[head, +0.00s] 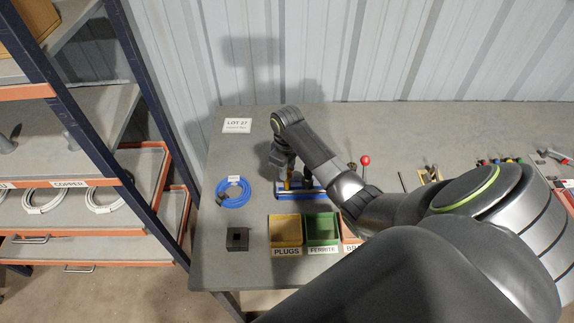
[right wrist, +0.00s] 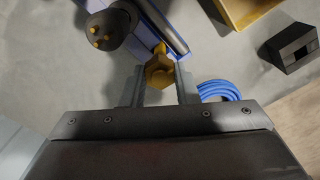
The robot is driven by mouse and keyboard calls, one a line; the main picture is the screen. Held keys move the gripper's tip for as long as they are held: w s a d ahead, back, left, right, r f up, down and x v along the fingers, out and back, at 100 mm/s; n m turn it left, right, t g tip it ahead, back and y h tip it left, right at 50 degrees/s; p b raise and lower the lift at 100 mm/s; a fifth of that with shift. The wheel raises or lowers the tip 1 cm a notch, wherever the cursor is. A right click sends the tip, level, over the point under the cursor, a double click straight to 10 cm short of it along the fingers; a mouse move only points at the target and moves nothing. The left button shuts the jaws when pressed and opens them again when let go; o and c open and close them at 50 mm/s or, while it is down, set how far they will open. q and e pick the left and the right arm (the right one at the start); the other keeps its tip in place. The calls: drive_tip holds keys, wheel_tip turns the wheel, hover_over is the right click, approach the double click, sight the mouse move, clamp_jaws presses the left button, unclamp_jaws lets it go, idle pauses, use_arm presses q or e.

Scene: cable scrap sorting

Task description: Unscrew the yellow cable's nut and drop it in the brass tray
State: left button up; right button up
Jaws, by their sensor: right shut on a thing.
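My right gripper (head: 284,178) points down over the blue fixture (head: 318,196) on the bench. In the right wrist view, its fingers (right wrist: 160,82) are shut on a brass-coloured hex nut (right wrist: 160,68), beside the blue fixture. A dark plug (right wrist: 107,30) with brass pins sits by the nut. The yellow cable itself is hard to make out, partly hidden by the gripper. The brass tray (head: 348,232) is reddish, its label cut to "BR" by my right arm. My left gripper is not in view.
The yellow PLUGS tray (head: 286,231) and green FERRITE tray (head: 321,231) stand left of the brass tray. A blue cable coil (head: 235,194) and a black block (head: 237,239) lie at the left. A red-knobbed lever (head: 365,161) stands behind my arm. Shelving (head: 75,130) borders the bench.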

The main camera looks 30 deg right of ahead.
drive_tip(key=n, duration=0.5)
drive_tip(key=shift+n, duration=0.3)
drive_tip(key=n, duration=0.4)
drive_tip(key=shift+n, duration=0.3)
drive_tip(key=n, duration=0.9)
drive_tip(key=o, duration=1.1)
drive_tip(key=shift+r, duration=0.1)
